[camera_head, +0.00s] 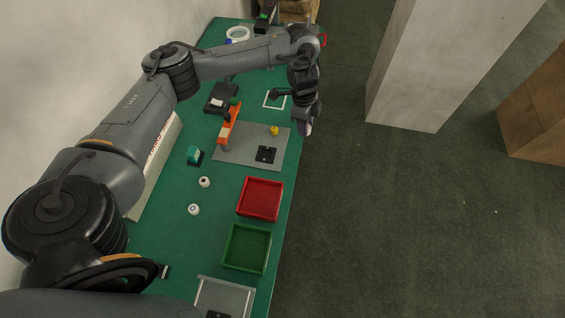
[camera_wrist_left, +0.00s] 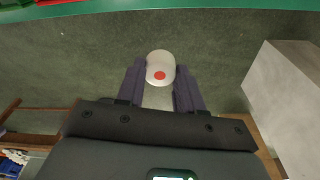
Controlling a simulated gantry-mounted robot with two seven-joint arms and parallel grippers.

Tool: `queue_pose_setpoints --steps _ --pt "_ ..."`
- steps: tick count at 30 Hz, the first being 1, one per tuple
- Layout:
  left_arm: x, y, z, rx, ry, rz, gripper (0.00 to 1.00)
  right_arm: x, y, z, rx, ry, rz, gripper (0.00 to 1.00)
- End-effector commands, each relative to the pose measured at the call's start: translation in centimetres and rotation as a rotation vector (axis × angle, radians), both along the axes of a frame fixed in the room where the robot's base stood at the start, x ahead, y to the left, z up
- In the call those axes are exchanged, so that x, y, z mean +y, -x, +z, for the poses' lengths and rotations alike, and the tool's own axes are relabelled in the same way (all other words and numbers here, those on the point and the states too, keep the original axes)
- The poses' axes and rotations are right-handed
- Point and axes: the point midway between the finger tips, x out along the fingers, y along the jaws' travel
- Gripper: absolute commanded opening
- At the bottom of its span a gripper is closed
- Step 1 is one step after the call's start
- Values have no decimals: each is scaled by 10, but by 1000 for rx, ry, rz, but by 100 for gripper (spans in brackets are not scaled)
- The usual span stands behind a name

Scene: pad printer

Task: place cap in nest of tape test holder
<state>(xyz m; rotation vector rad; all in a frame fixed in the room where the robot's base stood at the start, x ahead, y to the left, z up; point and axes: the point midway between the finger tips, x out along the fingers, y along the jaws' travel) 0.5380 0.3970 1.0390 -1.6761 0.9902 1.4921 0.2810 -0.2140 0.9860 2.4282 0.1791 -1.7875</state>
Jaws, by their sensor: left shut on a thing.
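In the left wrist view, my left gripper (camera_wrist_left: 160,78) is shut on a rounded white cap (camera_wrist_left: 161,61) with a red dot on its face. A finger lies on each side of the cap, with dark green floor behind. In the head view, my left gripper (camera_head: 307,122) hangs just past the table's right edge, beside a grey plate (camera_head: 235,150). That plate carries an orange clamp-like fixture (camera_head: 229,128), a yellow knob (camera_head: 274,130) and a black square block (camera_head: 266,154). I cannot tell for sure which fixture is the tape test holder. My right gripper is not in view.
A red tray (camera_head: 260,199) and a green tray (camera_head: 246,248) stand on the green table (camera_head: 165,225). Two small white round pieces and a teal block (camera_head: 194,155) lie left of them. A pale pillar (camera_head: 425,65) stands off to the right.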

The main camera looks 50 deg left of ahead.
Motion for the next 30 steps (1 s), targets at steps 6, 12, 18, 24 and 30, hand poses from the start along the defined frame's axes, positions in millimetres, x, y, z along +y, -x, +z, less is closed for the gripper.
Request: queue_pose_setpoints --steps 6,12,18,24,30 --pt "21 16 -50 2 1 41 4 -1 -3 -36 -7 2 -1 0" --pt "30 28 -71 2 0 47 4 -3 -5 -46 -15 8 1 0" --pt "55 52 -89 5 -3 49 4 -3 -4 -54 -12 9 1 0" --pt "83 81 -113 4 -2 47 4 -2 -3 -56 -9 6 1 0" --pt "101 99 -128 1 -1 46 4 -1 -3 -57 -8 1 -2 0"
